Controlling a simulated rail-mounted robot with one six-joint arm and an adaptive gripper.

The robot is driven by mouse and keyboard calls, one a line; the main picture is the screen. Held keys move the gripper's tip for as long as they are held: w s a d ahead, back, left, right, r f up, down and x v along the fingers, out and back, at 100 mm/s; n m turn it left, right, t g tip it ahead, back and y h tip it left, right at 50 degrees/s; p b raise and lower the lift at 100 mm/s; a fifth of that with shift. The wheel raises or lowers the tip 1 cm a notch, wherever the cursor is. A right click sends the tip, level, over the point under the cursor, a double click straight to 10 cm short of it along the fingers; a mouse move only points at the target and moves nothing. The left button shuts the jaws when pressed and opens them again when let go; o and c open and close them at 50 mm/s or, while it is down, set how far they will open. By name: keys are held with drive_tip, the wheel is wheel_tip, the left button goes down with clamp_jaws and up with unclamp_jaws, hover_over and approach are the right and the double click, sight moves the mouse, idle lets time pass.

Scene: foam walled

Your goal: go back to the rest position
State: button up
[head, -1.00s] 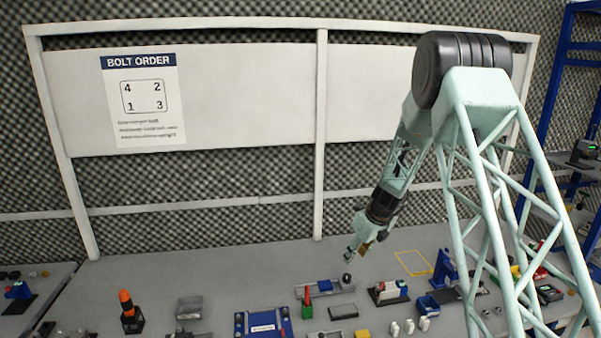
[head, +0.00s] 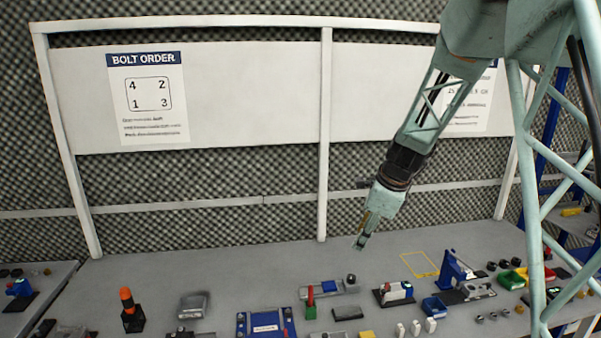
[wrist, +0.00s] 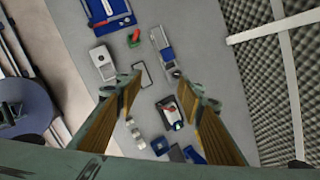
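My gripper (head: 361,243) hangs in the air above the back of the grey workbench (head: 240,262), in front of the foam wall. In the wrist view its two fingers (wrist: 160,88) stand wide apart with nothing between them, so it is open and empty. Below the fingers the wrist view shows a dark flat block (wrist: 142,74) and a red, white and black device (wrist: 170,112) on the bench, both clear of the fingers.
A blue fixture (head: 265,324), a black-and-orange tool (head: 130,312), a grey box (head: 193,305) and a blue clamp stand (head: 453,270) stand on the bench. A yellow outlined square (head: 420,264) is bare. A white frame post (head: 323,140) rises behind my gripper.

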drive_tip(key=s+a+r+n+b, duration=0.15)
drive_tip(key=s+r+n, duration=0.25)
drive_tip(key=s, duration=0.5)
drive_tip(key=s+d+r+n+b, duration=0.1)
drive_tip(key=s+r+n+b, duration=0.2)
drive_tip(key=s, duration=0.5)
drive_tip(key=s+a+r+n, duration=0.1)
drive_tip(key=s+r+n, duration=0.35)
drive_tip(key=s, duration=0.45)
drive_tip(key=s+d+f+n+h+b, duration=0.1)
drive_tip(key=s+n, duration=0.4)
drive_tip(key=s, duration=0.9)
drive_tip(key=s+d+f+n+h+b, duration=0.1)
drive_tip(key=s+n+b, duration=0.3)
drive_tip(key=s, duration=1.1)
drive_tip(key=shift+s+d+f+n, duration=0.2)
drive_tip(key=shift+d+f+n, duration=0.25)
drive_tip(key=shift+d+n, duration=0.3)
drive_tip(key=shift+c, duration=0.2)
drive_tip(key=shift+c, duration=1.4)
drive_tip(key=shift+w, duration=0.1)
drive_tip(key=shift+c, duration=0.2)
